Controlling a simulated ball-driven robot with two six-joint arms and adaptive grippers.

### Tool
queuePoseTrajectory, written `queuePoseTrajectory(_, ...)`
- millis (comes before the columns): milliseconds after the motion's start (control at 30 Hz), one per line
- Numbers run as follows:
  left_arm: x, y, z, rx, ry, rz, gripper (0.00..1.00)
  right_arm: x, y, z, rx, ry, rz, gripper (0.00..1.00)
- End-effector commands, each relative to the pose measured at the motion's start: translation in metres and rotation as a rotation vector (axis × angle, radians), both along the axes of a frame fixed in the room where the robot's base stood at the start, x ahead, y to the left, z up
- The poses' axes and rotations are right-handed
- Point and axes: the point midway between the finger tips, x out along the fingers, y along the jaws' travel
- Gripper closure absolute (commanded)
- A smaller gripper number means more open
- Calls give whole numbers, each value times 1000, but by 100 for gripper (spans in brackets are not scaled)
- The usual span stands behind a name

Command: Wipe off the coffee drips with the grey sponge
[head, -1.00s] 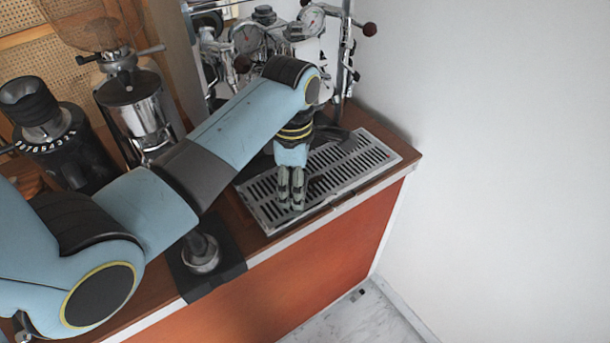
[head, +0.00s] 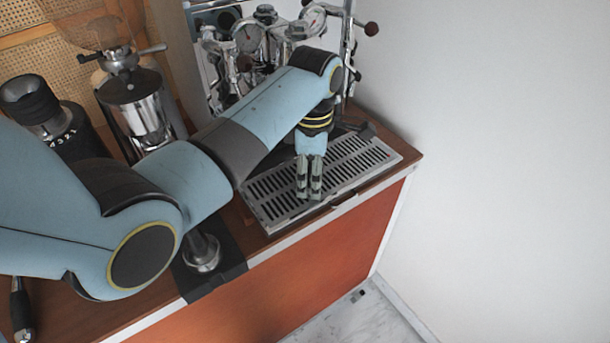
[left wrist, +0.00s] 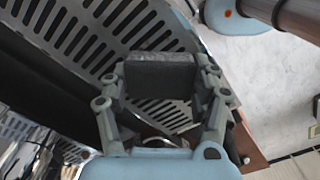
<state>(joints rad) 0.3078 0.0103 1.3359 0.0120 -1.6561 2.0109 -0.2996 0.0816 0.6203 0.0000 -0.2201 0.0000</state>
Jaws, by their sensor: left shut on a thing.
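My left gripper (head: 309,194) reaches down over the slotted metal drip tray (head: 262,215) at the right end of the counter. In the left wrist view, the left gripper (left wrist: 160,88) is shut on the grey sponge (left wrist: 160,74), a dark grey block held between its two fingers. The sponge is over the tray slots; I cannot tell whether it touches them. In the head view the sponge cannot be made out behind the fingers. I can make out no coffee drips. My right gripper is in neither view.
An espresso machine (head: 262,35) stands behind the tray. Grinders (head: 140,105) stand at the left. A tamper (head: 202,252) stands on a dark mat (head: 235,270) left of the tray. A white wall (head: 500,150) bounds the right, and the counter's front edge is close.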

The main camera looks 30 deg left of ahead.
Motion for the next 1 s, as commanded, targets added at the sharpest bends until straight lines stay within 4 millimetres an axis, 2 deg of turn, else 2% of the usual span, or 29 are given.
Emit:
queuePoseTrajectory(33,9,-2,0,0,-9,-4,64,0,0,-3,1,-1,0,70)
queuePoseTrajectory(200,25,-8,0,-1,-15,-6,64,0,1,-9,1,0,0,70)
queuePoseTrajectory(400,33,-11,2,-2,-20,-9,64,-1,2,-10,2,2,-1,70)
queuePoseTrajectory(667,32,-11,6,-1,-23,-9,64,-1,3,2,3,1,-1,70)
queuePoseTrajectory(1000,4,4,3,4,-23,-7,64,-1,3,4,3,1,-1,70)
